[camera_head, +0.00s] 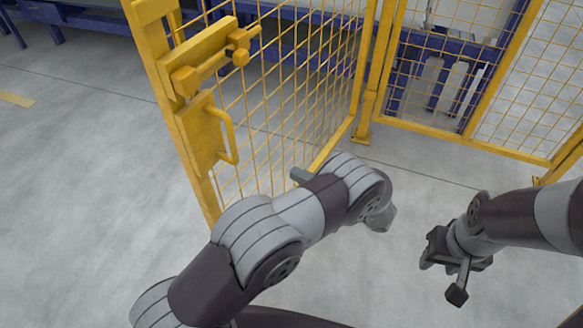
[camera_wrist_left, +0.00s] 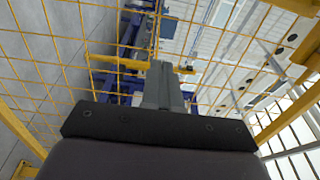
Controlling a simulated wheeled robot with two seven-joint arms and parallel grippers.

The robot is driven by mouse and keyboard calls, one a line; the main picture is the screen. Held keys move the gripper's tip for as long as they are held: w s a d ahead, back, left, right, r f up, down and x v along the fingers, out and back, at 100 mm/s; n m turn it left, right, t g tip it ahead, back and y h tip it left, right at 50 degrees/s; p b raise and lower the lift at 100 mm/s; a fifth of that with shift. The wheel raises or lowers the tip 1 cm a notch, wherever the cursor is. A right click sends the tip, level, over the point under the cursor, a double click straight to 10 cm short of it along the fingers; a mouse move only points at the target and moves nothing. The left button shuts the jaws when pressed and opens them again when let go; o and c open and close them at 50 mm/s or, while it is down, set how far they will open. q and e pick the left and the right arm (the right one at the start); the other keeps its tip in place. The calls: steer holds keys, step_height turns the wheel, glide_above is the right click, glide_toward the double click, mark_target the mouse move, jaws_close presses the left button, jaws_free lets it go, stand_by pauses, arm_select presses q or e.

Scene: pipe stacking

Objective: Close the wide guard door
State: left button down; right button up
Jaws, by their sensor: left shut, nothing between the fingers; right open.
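The wide guard door (camera_head: 290,95) is a yellow frame with wire mesh. It stands open, swung towards me, with its hinge side by the fence post (camera_head: 372,90). Its free edge at the left carries a latch (camera_head: 205,60) and a pull handle (camera_head: 228,135). My left gripper (camera_head: 300,176) is mostly hidden behind my left arm, close to the lower part of the door; contact cannot be told. In the left wrist view its shut fingers (camera_wrist_left: 165,85) point at yellow mesh (camera_wrist_left: 60,60). My right gripper (camera_head: 442,277) is open and empty, low at the right.
A fixed yellow mesh fence panel (camera_head: 440,85) continues to the right of the post. Blue benches (camera_head: 60,15) and machinery stand behind the door and fence. The grey floor (camera_head: 80,190) is clear at the left.

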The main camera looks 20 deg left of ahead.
mark_target(251, 152)
arm_select(q)
steer(key=x, duration=1.2)
steer(key=shift+b, duration=0.4)
steer(key=shift+a, duration=0.1)
